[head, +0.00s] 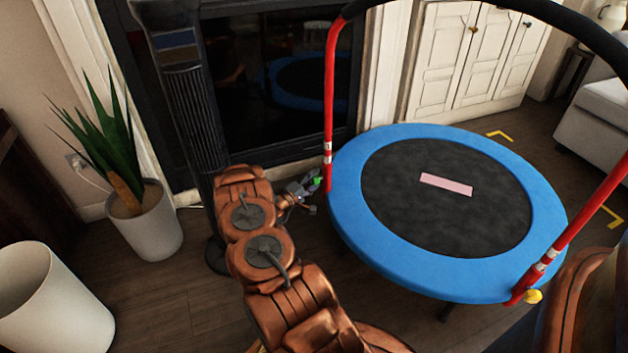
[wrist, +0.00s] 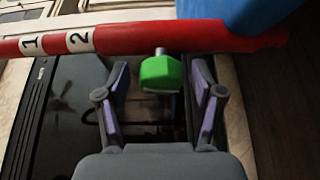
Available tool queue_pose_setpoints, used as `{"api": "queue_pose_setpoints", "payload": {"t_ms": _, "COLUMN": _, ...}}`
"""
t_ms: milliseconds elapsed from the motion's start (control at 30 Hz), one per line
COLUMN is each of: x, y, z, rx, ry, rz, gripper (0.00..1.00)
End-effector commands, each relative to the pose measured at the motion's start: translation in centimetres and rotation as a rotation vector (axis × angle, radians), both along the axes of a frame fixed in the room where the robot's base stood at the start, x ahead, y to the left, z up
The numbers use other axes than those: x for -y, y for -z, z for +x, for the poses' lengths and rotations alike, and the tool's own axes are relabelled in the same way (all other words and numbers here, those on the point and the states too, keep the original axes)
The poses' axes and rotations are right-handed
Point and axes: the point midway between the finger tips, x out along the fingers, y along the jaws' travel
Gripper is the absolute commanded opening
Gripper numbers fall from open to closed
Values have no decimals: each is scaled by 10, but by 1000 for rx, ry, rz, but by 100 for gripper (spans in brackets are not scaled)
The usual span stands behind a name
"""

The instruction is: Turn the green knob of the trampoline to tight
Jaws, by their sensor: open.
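The trampoline (head: 350,215) has a blue rim, a black mat and red handle posts. The green knob (wrist: 161,74) sits on a short metal stem on the red post (wrist: 190,38), which carries white bands marked 1 and 2. In the head view the green knob (head: 317,181) shows small at the foot of the left post. My gripper (wrist: 160,90) is open, with one finger on each side of the knob and gaps visible between fingers and knob. In the head view my gripper (head: 308,188) is beside that post. A yellow knob (head: 533,296) is on the right post.
A pink strip (head: 446,184) lies on the mat. A dark fireplace (head: 280,80) stands behind my arm. A potted plant (head: 146,225) and a white bin (head: 55,305) stand at left. White cabinets (head: 480,55) are behind the trampoline, and a sofa (head: 595,115) is at right.

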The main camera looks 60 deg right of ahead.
Motion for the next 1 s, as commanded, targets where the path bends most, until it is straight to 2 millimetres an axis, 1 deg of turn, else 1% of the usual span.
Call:
{"api": "queue_pose_setpoints", "payload": {"t_ms": 33, "x": 0, "y": 0, "z": 0, "rx": 0, "ry": 0, "rz": 0, "gripper": 65}}
{"api": "queue_pose_setpoints", "payload": {"t_ms": 67, "x": 0, "y": 0, "z": 0, "rx": 0, "ry": 0, "rz": 0, "gripper": 62}}
{"api": "queue_pose_setpoints", "payload": {"t_ms": 500, "x": 0, "y": -1, "z": 0, "rx": 1, "ry": 0, "rz": -1, "gripper": 16}}
{"api": "queue_pose_setpoints", "payload": {"t_ms": 600, "x": 0, "y": -1, "z": 0, "rx": 1, "ry": 0, "rz": -1, "gripper": 7}}
{"api": "queue_pose_setpoints", "payload": {"t_ms": 867, "x": 0, "y": -2, "z": 0, "rx": 24, "ry": 0, "rz": -19, "gripper": 7}}
{"api": "queue_pose_setpoints", "payload": {"t_ms": 1000, "x": 0, "y": -2, "z": 0, "rx": 73, "ry": 0, "rz": -55, "gripper": 7}}
